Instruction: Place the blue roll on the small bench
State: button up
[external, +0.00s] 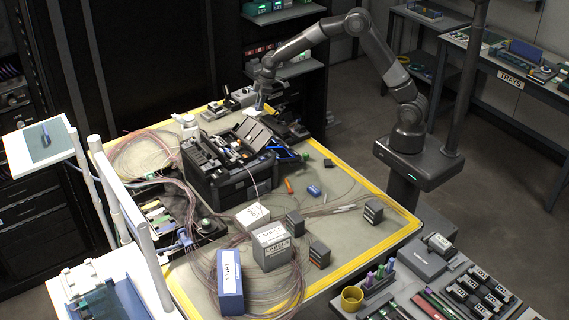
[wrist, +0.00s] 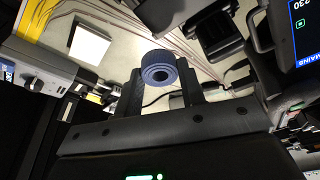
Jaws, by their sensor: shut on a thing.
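The blue roll (wrist: 158,67) shows in the wrist view, between the two dark fingers of my gripper (wrist: 160,80), with its round end and dark centre hole facing the camera. My gripper is shut on it. In the external view my gripper (external: 261,96) is over the far edge of the yellow-bordered table, beyond the open black splicer case; the roll is too small there to make out clearly. A small white stand (external: 15,153) with a teal mat and a dark blue item is at the left. I cannot tell which surface is the small bench.
The yellow-edged table (external: 345,240) carries the black case (external: 232,190), grey boxes (external: 271,245), a blue binder-like box (external: 230,282), a small blue item (external: 314,190) and loose cables. White posts (external: 125,205) rise along its left side. A tool bench (external: 405,297) stands at the lower right.

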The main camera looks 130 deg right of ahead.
jog(key=w+a+r+m, duration=0.2)
jog(key=w+a, duration=0.1)
jog(key=a, duration=0.6)
jog(key=w+a+r+m+g+h, duration=0.1)
jog(key=w+a+m, duration=0.15)
jog(key=a, duration=0.65)
jog(key=w+a+r+m, duration=0.1)
jog(key=w+a+r, duration=0.15)
jog(key=a, duration=0.65)
jog(key=n+t+y, duration=0.1)
jog(key=n+y, duration=0.1)
jog(key=n, duration=0.8)
send_near(272, 204)
jog(key=s+a+f, duration=0.1)
jog(key=s+a, duration=0.1)
jog(key=s+a+f, duration=0.1)
jog(key=s+a, duration=0.1)
jog(key=s, duration=0.1)
jog(key=s+a+f, duration=0.1)
jog(key=s+a, duration=0.2)
jog(key=shift+s+a, duration=0.1)
jog(key=shift+s, duration=0.15)
jog(key=w+d+r+m+h, duration=0.2)
jog(key=w+d+r+m, duration=0.45)
jog(key=w, duration=0.35)
jog(key=shift+m, duration=0.3)
notch_tip(272, 204, down, 9)
jog(key=shift+w+d+f, duration=0.1)
jog(key=shift+w+f, duration=0.05)
jog(key=shift+f, duration=0.1)
